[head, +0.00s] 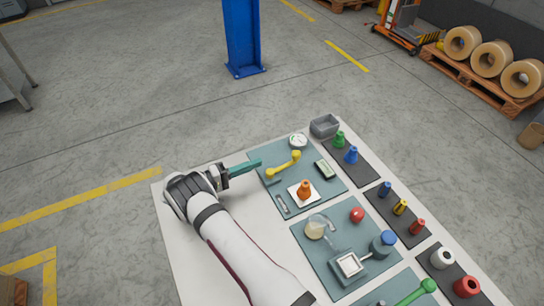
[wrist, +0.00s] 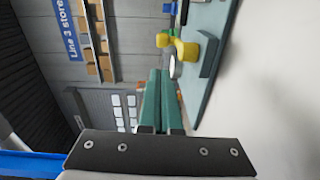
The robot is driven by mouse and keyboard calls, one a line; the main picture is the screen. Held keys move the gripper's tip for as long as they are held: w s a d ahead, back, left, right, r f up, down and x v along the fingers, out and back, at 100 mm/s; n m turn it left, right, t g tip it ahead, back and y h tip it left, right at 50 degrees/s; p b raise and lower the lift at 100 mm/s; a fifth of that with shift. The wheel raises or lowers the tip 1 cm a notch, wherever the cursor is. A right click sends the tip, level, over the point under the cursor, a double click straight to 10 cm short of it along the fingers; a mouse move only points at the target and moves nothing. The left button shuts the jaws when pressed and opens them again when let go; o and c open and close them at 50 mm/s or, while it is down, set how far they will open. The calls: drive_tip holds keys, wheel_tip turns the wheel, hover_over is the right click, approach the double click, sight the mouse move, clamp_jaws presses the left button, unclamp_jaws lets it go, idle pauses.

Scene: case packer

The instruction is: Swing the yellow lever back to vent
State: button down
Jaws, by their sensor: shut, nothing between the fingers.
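The yellow lever (head: 283,166) sits on the teal panel (head: 325,184) at the far end of the table. Its knob end points up and right in the head view, toward a round gauge (head: 298,141). In the wrist view the yellow lever (wrist: 187,50) shows just beyond and to the right of the fingertips. My gripper (head: 259,162) has its teal fingers shut and empty, to the left of the lever and apart from it. The closed fingers also show in the wrist view (wrist: 160,73).
An orange knob (head: 305,190) on a white plate stands just in front of the lever. A small display (head: 324,169) is to its right, and a grey bin (head: 324,126) is behind. Green and blue pegs (head: 351,155) stand on a dark strip at right.

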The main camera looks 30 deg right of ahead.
drive_tip(key=a, duration=0.6)
drive_tip(key=shift+s+r, duration=0.1)
drive_tip(key=shift+d, duration=0.1)
